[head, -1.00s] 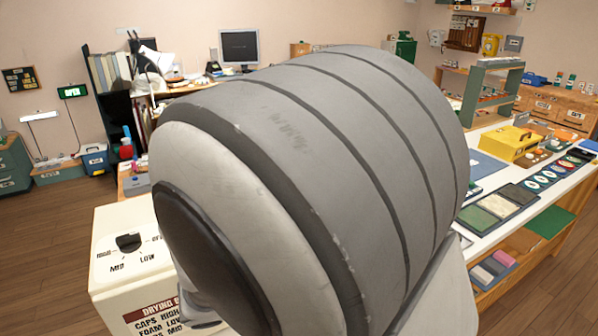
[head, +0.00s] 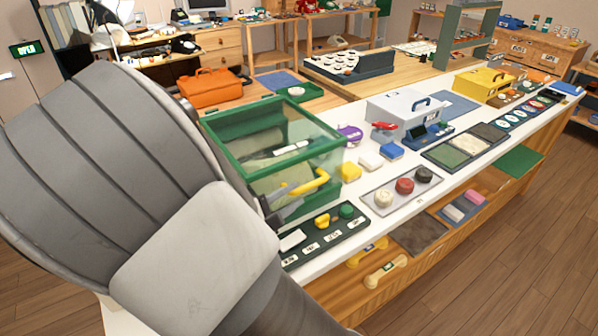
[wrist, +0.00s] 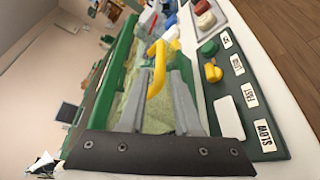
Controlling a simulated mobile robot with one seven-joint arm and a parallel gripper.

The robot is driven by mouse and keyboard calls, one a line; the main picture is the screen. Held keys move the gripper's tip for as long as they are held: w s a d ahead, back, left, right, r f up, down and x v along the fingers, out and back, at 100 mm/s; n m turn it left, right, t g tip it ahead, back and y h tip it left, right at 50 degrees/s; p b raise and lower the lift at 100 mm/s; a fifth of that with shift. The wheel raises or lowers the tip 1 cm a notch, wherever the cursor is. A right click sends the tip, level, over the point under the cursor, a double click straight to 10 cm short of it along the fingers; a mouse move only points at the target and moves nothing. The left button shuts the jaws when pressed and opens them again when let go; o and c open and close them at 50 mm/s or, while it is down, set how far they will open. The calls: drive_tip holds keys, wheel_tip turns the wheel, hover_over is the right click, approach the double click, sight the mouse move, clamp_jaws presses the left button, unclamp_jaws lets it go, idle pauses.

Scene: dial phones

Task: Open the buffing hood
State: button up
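The buffing hood (head: 222,170) is a clear box with a green frame on the white bench, left of centre in the head view. Its lid looks shut. A yellow bar handle (head: 312,184) sticks out at its front; it also shows in the wrist view (wrist: 157,72). My gripper (head: 292,197) is at the handle, in front of the hood. In the wrist view my gripper (wrist: 158,78) has its two grey fingers apart, with the near end of the handle between them. I cannot tell whether they touch it. My arm hides the hood's lower left.
A dark green panel (head: 337,238) with knobs and labels lies right beside the gripper. A tray of round pads (head: 398,200), a yellow block (head: 349,172) and a grey case (head: 403,105) stand to the right. An orange case (head: 210,90) stands behind the hood.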

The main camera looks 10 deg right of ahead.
sight(302, 191)
drive_tip(key=x, duration=0.6)
drive_tip(key=shift+w+d+f+b, duration=0.1)
drive_tip(key=shift+w+d+b, duration=0.15)
drive_tip(key=shift+b, duration=0.1)
drive_tip(key=shift+a, duration=0.1)
clamp_jaws()
idle(1.0)
